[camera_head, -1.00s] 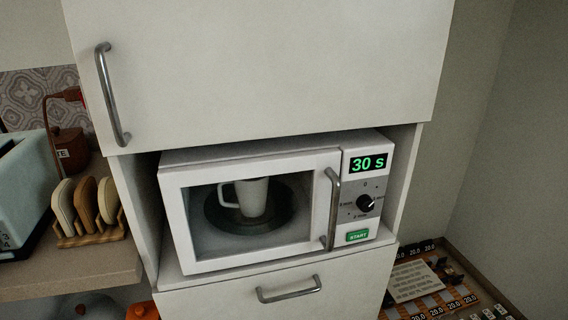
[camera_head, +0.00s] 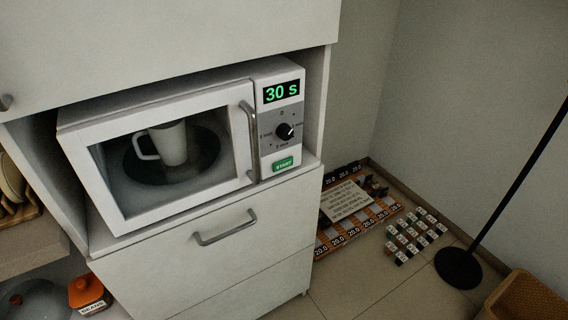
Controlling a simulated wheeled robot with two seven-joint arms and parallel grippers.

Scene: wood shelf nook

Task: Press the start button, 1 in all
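The green START button (camera_head: 283,164) is at the bottom of the control panel on the right of the white microwave (camera_head: 100,226). Above it are a black dial (camera_head: 285,131) and a display (camera_head: 281,92) reading 30 s in green. The microwave door is shut, with a metal handle (camera_head: 249,140) beside the panel. A white mug (camera_head: 172,144) stands on the dark turntable inside, seen through the window. Neither of my grippers is in view.
The microwave sits in a cabinet nook above a drawer with a metal handle (camera_head: 225,228). An orange-lidded jar (camera_head: 88,295) is on the lower left. On the floor at right lie a checkered board (camera_head: 330,240), several small blocks (camera_head: 416,236), and a black stand base (camera_head: 458,268).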

